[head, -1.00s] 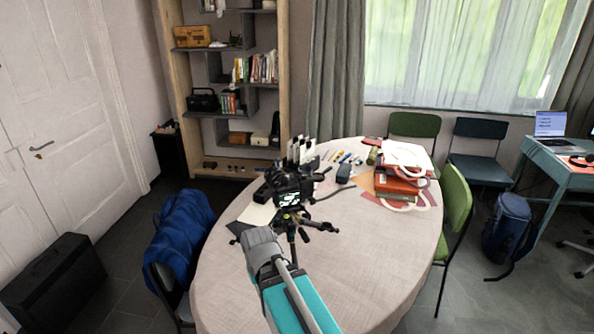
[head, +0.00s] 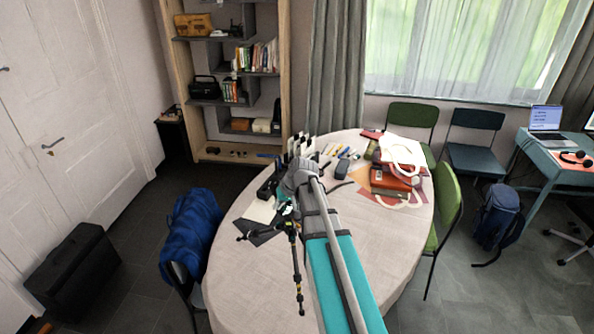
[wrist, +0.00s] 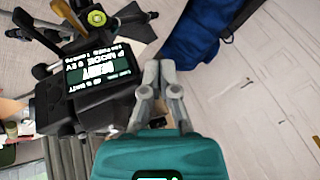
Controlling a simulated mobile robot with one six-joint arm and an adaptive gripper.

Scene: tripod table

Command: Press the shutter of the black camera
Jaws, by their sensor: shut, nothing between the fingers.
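The black camera (wrist: 75,108) fills the left of the wrist view, its lit screen (wrist: 100,72) showing text. In the head view my arm hides most of it. It is on a black tripod (head: 292,243), whose lower parts show left of my arm. My gripper (wrist: 158,66) is shut and empty, its grey fingertips together just right of the camera in the wrist view. I cannot tell whether they touch it. The shutter button cannot be made out. In the head view my fingertips are hidden behind the grey end of my arm.
The round table (head: 240,290) has a pale cloth, clear in front.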

